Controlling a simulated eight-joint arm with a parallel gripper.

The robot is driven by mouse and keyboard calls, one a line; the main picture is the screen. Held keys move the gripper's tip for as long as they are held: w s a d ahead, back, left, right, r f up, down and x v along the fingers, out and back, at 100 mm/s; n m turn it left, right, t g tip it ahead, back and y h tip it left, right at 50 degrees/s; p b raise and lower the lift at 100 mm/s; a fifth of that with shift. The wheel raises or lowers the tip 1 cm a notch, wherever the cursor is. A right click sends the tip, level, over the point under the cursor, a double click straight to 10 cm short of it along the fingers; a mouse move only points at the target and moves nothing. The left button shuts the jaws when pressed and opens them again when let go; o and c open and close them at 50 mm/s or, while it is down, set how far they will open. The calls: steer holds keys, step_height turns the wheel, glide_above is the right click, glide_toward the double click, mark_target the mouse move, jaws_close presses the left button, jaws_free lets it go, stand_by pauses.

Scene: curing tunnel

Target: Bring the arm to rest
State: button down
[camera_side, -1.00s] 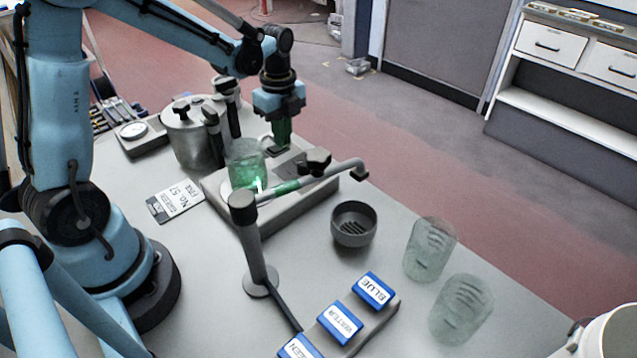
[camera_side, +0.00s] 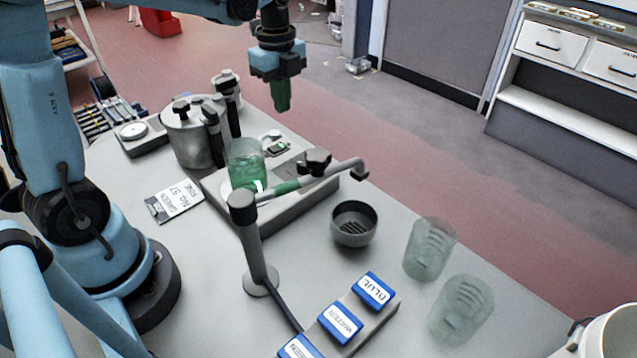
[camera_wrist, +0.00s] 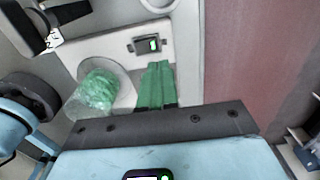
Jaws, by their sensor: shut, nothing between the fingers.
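My gripper (camera_side: 281,96) hangs in the air above the far side of the table, its green fingers pointing down, shut and empty. In the wrist view the green fingers (camera_wrist: 156,82) are together, with nothing between them. My gripper touches nothing in the side view. Below and to its left, a clear cup with green contents (camera_side: 246,165) stands on a grey base plate (camera_side: 285,215). The cup also shows in the wrist view (camera_wrist: 97,92), left of the fingers.
A metal pot (camera_side: 190,140) stands at left. A dark bowl (camera_side: 353,224), two clear cups (camera_side: 429,250) and blue labelled buttons (camera_side: 373,289) are at right and front. The air around my gripper is clear.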

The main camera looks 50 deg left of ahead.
step_height(320, 180, up, 6)
glide_above(278, 146)
steer(key=w, duration=0.3)
steer(key=shift+s+d, duration=0.1)
steer(key=shift+s, duration=0.1)
steer(key=f, duration=0.4)
steer(key=s+f, duration=0.1)
steer(key=f, duration=0.3)
steer(key=s+f, duration=0.1)
steer(key=f, duration=0.3)
steer(key=shift+f, duration=0.15)
steer(key=shift+s+f, duration=0.3)
steer(key=shift+f, duration=0.4)
stand_by(0.5)
